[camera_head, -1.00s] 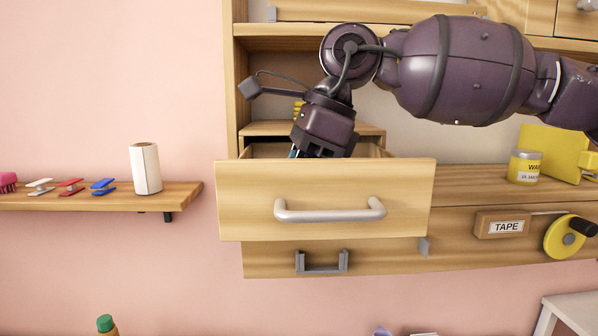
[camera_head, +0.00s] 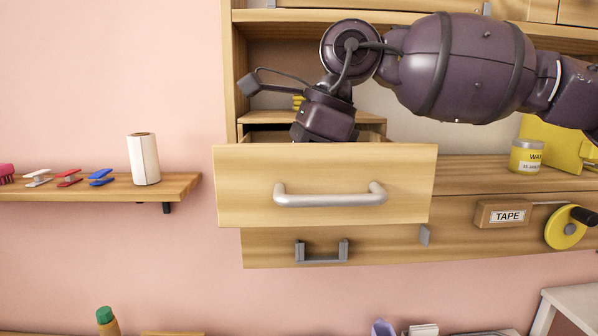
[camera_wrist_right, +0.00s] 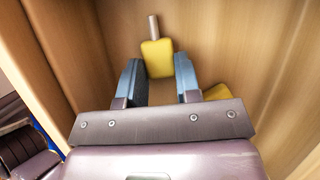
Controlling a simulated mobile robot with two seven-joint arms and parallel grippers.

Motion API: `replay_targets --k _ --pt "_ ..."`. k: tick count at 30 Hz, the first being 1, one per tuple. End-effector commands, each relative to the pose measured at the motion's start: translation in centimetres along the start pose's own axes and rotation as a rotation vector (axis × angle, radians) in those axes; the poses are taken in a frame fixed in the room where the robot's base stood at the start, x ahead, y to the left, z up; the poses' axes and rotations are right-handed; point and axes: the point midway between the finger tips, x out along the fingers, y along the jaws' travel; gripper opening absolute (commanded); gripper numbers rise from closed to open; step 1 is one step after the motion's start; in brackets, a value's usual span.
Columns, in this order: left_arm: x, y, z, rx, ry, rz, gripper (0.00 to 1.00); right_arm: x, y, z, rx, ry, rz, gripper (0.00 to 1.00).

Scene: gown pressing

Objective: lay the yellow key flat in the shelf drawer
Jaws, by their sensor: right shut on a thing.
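The shelf drawer (camera_head: 240,190) is pulled open, its wooden front with a grey bar handle facing me. My right arm reaches over the front from the right, with the gripper down inside the drawer. The front hides the fingertips in the head view. In the right wrist view the right gripper (camera_wrist_right: 158,66) has its blue fingers on either side of the yellow key (camera_wrist_right: 157,58) and is shut on its yellow head. The key's grey metal shaft points away, towards the wooden surface; whether it touches is unclear. My left gripper is not in view.
Drawer walls stand close around the gripper. Another yellow piece (camera_wrist_right: 216,91) shows beside the right finger. A yellow object (camera_head: 298,103) stands behind the arm. A tape box (camera_head: 503,214) and a yellow tin (camera_head: 526,157) are at right; a side shelf (camera_head: 100,188) holds clips and a white roll.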

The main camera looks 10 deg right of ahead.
Motion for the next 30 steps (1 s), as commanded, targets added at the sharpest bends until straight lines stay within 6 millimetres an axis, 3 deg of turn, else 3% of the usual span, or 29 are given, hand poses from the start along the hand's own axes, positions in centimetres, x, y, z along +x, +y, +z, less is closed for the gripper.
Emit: replay_targets --k 8,9,14,23,30 --pt "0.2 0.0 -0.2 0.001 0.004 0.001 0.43 0.1 0.0 -0.1 0.0 0.0 0.0 0.08" --pt "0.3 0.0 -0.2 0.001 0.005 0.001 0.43 0.1 0.0 -0.1 0.0 0.0 0.0 0.37" --pt "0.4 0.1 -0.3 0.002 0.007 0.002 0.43 0.1 0.0 -0.1 0.0 0.0 -0.001 0.6" --pt "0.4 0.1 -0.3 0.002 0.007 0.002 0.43 0.0 0.0 0.0 0.0 0.0 -0.001 0.6" --pt "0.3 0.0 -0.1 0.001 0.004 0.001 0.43 -2.7 -0.1 0.0 0.001 -0.002 -0.004 0.6"
